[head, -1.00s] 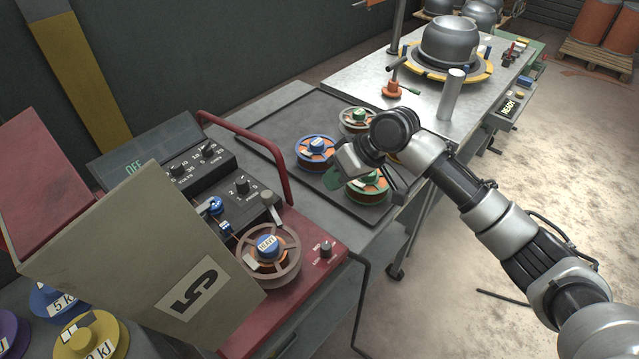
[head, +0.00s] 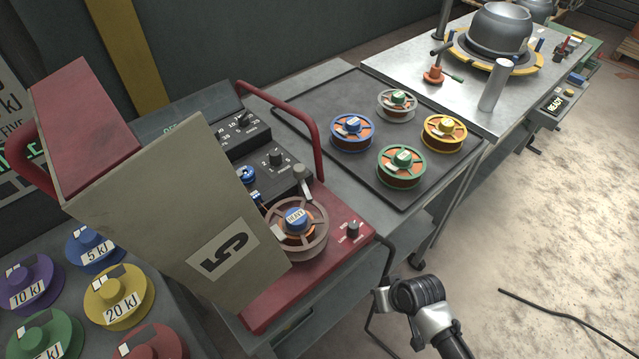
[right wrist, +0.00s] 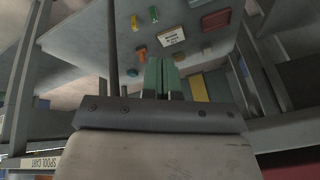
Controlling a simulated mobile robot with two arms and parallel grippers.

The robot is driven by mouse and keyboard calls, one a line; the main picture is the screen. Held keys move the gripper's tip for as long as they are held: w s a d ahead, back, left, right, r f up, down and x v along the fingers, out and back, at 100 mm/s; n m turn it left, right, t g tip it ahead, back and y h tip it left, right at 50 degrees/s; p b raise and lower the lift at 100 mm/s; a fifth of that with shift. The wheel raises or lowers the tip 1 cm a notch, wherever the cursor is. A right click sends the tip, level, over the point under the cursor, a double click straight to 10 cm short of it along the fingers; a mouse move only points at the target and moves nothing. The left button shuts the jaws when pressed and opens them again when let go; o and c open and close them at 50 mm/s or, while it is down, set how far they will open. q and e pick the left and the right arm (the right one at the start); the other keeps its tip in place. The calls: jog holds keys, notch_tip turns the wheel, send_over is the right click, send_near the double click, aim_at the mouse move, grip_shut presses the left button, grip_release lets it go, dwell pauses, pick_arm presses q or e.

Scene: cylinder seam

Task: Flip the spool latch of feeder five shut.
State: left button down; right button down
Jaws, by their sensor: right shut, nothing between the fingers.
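Feeder five is the red machine (head: 262,305) with a large tilted panel (head: 165,215) marked 5, standing open on its left. A brown spool (head: 325,240) with a blue hub cap sits on its deck. My left gripper is not in view.
A red handle bar (head: 312,125) arches behind the feeder's deck. A dark tray (head: 345,172) with several coloured spools lies to the right. Labelled coloured spools, including a yellow one (head: 118,310), stand at lower left. The floor to the right is mostly open, with a dark cable.

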jog(key=s+d+f+h, duration=0.1)
jog(key=s+d+f, duration=0.15)
jog(key=f, duration=0.35)
jog(key=s+d+f, duration=0.1)
jog(key=s+f, duration=0.2)
jog(key=f, duration=0.3)
jog(key=s+d+f+g, duration=0.1)
jog(key=s+f, duration=0.4)
jog(key=s, duration=0.3)
jog(key=s+d+f+h+b, duration=0.1)
jog(key=s+d+f, duration=0.1)
jog(key=s+f, duration=0.3)
jog(key=s+d+f+g+h, duration=0.1)
jog(key=s+f, duration=0.4)
jog(key=s, duration=0.7)
jog(key=shift+s+d+g, duration=0.3)
jog(key=shift+s+d, duration=0.1)
jog(key=shift+d, duration=0.05)
jog(key=shift+w+f, duration=0.1)
jog(key=shift+w, duration=0.05)
